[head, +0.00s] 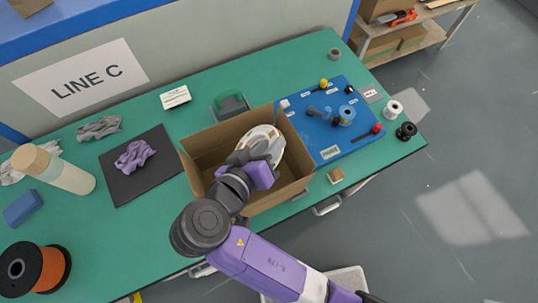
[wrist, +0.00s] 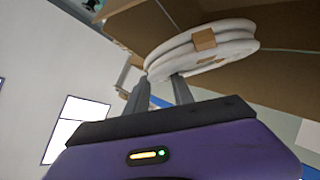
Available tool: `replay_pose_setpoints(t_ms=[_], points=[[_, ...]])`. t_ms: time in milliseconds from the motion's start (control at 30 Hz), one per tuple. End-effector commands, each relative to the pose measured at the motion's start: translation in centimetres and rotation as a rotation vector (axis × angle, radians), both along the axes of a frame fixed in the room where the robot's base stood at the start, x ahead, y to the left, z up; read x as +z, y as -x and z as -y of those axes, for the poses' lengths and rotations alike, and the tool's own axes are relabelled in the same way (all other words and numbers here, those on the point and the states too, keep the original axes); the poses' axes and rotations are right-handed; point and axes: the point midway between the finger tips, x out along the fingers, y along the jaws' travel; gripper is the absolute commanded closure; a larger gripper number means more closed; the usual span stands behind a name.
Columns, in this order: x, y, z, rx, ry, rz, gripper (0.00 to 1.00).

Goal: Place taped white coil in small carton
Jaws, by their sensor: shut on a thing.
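The white coil (head: 266,138) is a flat ring of white cable, with brown tape patches showing in the wrist view (wrist: 220,50). My gripper (head: 254,157) is shut on the coil's near edge; in the wrist view both fingers (wrist: 161,88) meet its rim. The open brown carton (head: 207,147) stands on the green table with its flaps up. The coil is over or inside the right part of its opening; I cannot tell whether it touches the floor or a wall. The carton's brown wall (wrist: 275,20) shows behind the coil. My arm hides the carton's near side.
A blue tool board (head: 325,145) lies right of the carton. A dark mat (head: 125,180) with a purple cloth (head: 134,155) lies to its left. A green holder (head: 231,105) stands behind it. A bottle (head: 55,170) and an orange spool (head: 35,268) stand at left.

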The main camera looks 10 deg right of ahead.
Motion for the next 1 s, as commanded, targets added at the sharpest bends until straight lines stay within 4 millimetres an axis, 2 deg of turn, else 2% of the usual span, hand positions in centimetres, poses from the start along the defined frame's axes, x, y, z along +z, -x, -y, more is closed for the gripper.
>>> replay_pose_setpoints(t_ms=[100, 267, 533, 1000], points=[[-1.9, 0.0, 0.0, 0.000, 0.003, -0.001, 1.00], [-3.0, 0.0, 0.0, -0.001, 0.000, 0.002, 1.00], [-6.3, 0.0, 0.0, 0.000, 0.002, -0.002, 1.00], [-7.2, 0.0, 0.0, 0.000, -0.001, 0.001, 1.00]])
